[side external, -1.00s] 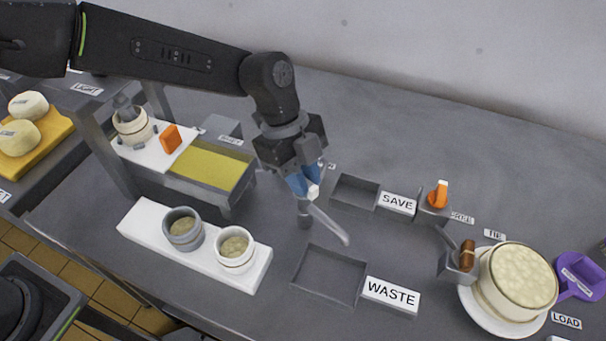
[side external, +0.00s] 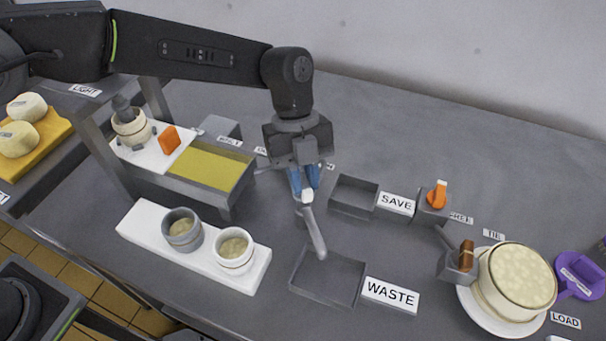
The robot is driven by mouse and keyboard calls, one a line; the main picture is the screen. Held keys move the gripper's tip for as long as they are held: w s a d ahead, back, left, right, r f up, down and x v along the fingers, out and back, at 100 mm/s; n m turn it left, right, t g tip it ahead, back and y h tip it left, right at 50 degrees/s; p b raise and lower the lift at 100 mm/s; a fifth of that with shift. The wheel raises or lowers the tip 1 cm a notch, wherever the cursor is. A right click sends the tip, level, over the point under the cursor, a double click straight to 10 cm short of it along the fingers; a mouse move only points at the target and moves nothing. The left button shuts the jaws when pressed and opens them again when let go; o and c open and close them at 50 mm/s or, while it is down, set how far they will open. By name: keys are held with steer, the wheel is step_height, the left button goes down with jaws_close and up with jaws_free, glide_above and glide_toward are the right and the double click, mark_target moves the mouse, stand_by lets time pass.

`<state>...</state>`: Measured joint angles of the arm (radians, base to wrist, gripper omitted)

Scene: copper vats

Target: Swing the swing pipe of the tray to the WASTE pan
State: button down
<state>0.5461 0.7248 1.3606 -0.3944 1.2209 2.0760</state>
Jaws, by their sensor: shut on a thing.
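The swing pipe (side external: 316,232) is a pale grey spout beside the tray of yellow liquid (side external: 208,170). Its free end hangs over the back edge of the WASTE pan (side external: 326,276), an empty dark grey pan with a WASTE sign (side external: 391,295) to its right. My gripper (side external: 306,192), with blue fingers, is shut on the pipe near its pivot end. The SAVE pan (side external: 354,195) lies behind, with a SAVE sign (side external: 396,203). The pivot is partly hidden by my gripper.
A white board (side external: 194,246) with two cups stands front left. An orange-handled valve (side external: 437,196) and a brown-handled block (side external: 459,262) stand at right, near a cream round vat (side external: 516,281) on a white plate. The back of the counter is clear.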

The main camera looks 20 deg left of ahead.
steer(key=c, duration=1.1)
jaws_free()
steer(key=shift+r, duration=0.15)
steer(key=v, duration=1.3)
steer(key=shift+w+a+r, duration=0.15)
steer(key=shift+r, duration=0.1)
